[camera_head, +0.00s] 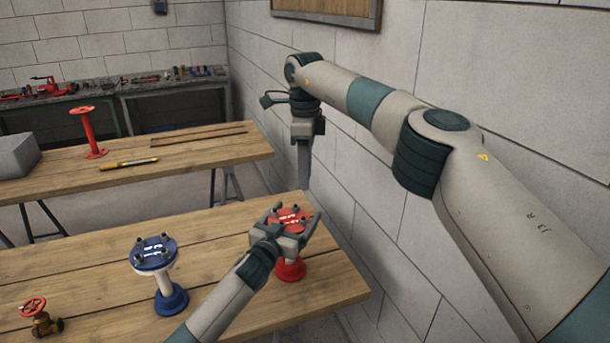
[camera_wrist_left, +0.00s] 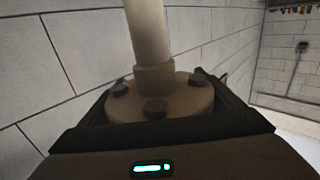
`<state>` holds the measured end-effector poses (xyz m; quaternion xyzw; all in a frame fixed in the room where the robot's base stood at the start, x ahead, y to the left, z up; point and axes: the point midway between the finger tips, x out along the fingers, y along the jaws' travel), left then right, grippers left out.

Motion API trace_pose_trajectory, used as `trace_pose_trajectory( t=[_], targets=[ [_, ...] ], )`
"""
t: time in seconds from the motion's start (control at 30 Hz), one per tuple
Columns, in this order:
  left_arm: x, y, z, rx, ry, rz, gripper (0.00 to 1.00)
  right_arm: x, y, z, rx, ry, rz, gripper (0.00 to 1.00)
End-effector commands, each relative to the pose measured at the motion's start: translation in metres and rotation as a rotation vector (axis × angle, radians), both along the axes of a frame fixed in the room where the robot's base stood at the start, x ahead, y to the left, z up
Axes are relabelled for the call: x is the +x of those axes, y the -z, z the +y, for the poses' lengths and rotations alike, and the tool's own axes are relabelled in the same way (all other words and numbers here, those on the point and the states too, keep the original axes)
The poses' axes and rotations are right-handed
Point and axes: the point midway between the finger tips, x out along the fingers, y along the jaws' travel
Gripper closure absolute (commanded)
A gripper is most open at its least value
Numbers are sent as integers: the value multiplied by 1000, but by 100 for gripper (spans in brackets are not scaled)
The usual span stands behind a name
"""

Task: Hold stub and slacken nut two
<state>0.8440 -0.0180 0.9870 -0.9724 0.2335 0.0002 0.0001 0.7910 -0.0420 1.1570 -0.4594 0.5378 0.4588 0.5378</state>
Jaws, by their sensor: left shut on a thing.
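A red stub (camera_head: 291,270) stands upright near the right end of the near table. Its top flange carries several dark nuts; I cannot tell which is nut two. My left gripper (camera_head: 296,216) is shut on the stub at its top flange, with one finger on each side. In the left wrist view, a flange (camera_wrist_left: 178,103) with dark nuts and a pale pipe sits between the fingers; its colour looks dull there. My right gripper (camera_head: 305,180) hangs pointing down, above and behind the stub near the wall, apart from it. Its fingers overlap in view.
A blue stub (camera_head: 165,278) and a brass valve with a red handwheel (camera_head: 33,306) stand left on the near table (camera_head: 100,315). The far table holds another red stub (camera_head: 88,132), a yellow-handled tool (camera_head: 129,163) and a grey block (camera_head: 15,155). A block wall rises close on the right.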

Motion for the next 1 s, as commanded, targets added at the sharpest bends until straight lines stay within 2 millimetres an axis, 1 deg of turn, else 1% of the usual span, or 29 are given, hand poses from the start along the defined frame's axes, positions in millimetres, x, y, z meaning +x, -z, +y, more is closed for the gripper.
trace_pose_trajectory(
  t=[0.07, 0.1, 0.13, 0.4, 0.57, 0.77, 1.0],
  targets=[
    [0, 1, 0, 0, 0, 1, 63, 0, 0, 0, 0, 0, 0, 66],
    [0, 1, 0, 0, 0, 1, 4, 0, 0, 0, 0, 0, 0, 66],
    [0, 1, 0, 0, 0, 1, 0, 0, 0, 0, 0, 0, 0, 66],
    [-1, 0, 0, 0, 0, 0, 0, 0, 0, 0, 0, 0, 0, 66],
    [-5, 1, 4, 0, -1, 1, 0, 0, 0, 0, 0, 0, 0, 66],
    [-22, 1, 12, 1, -1, 0, 0, 0, 0, 0, 0, 0, 0, 66],
    [-55, 1, 28, 0, 1, 0, 0, 0, 0, 0, 0, 0, 0, 66]
  ],
)
